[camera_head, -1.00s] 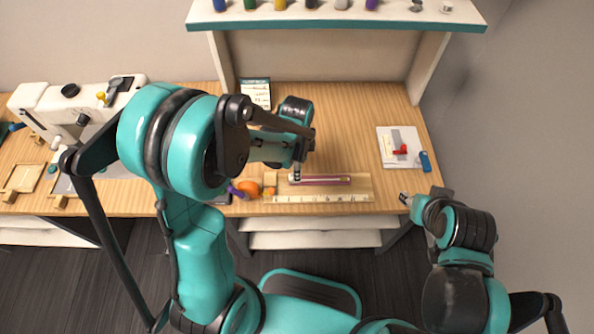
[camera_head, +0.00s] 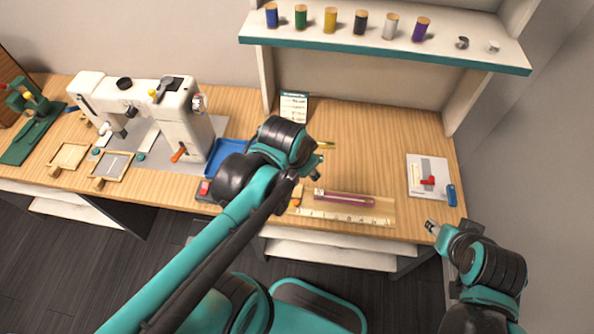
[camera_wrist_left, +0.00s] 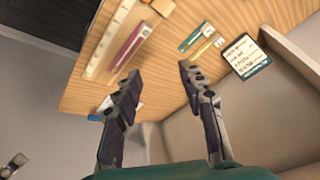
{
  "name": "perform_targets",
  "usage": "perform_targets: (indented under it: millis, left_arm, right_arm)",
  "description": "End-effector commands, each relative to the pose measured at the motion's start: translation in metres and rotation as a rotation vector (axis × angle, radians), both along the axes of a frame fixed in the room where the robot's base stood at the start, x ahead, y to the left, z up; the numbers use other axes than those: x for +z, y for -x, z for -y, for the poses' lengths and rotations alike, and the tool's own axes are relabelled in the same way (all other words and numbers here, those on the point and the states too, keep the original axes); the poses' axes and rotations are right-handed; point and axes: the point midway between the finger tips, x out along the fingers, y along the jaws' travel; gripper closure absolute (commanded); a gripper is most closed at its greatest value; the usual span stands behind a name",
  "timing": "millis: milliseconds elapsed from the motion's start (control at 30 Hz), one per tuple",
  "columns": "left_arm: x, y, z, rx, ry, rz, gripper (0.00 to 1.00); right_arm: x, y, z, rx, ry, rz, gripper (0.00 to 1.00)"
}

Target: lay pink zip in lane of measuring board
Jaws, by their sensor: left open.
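The measuring board (camera_head: 352,217) lies near the table's front edge, with a ruler scale along its front. The pink zip (camera_head: 345,199) lies lengthwise on the board behind the scale, seemingly in its lane, and touched by no gripper. In the left wrist view the zip (camera_wrist_left: 127,47) lies beside the pale scale strip (camera_wrist_left: 108,40). My left gripper (camera_wrist_left: 158,75) is open and empty, fingers well apart. In the head view my left gripper (camera_head: 318,166) is above the table, behind the board. My right gripper (camera_head: 432,226) is at the table's front right edge; its jaws are too small to read.
A yellow zip (camera_wrist_left: 206,48) and a teal strip (camera_wrist_left: 194,37) lie near a written card (camera_head: 293,106). A blue tray (camera_head: 226,157) and sewing machine (camera_head: 168,118) stand left. A white sheet with a red item (camera_head: 428,181) lies right. A shelf (camera_head: 400,57) overhangs the back.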

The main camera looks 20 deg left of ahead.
Motion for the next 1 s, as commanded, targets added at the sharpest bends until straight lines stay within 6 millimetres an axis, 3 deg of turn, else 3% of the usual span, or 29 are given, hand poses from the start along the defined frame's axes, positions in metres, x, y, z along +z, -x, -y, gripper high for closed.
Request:
perform_targets:
  millis: [100,300,1000]
  left_arm:
    - [0.007,0.020,-0.007,0.174,0.083,0.091,0.60]
    - [0.012,0.032,-0.012,0.334,0.176,0.177,0.60]
    - [0.012,0.033,-0.012,0.356,0.190,0.187,0.60]
  right_arm:
    - [0.000,0.000,0.000,0.000,0.000,0.000,0.60]
    - [0.000,0.000,0.000,0.000,0.000,0.000,0.60]
    - [0.000,0.000,0.000,0.000,0.000,0.000,0.60]
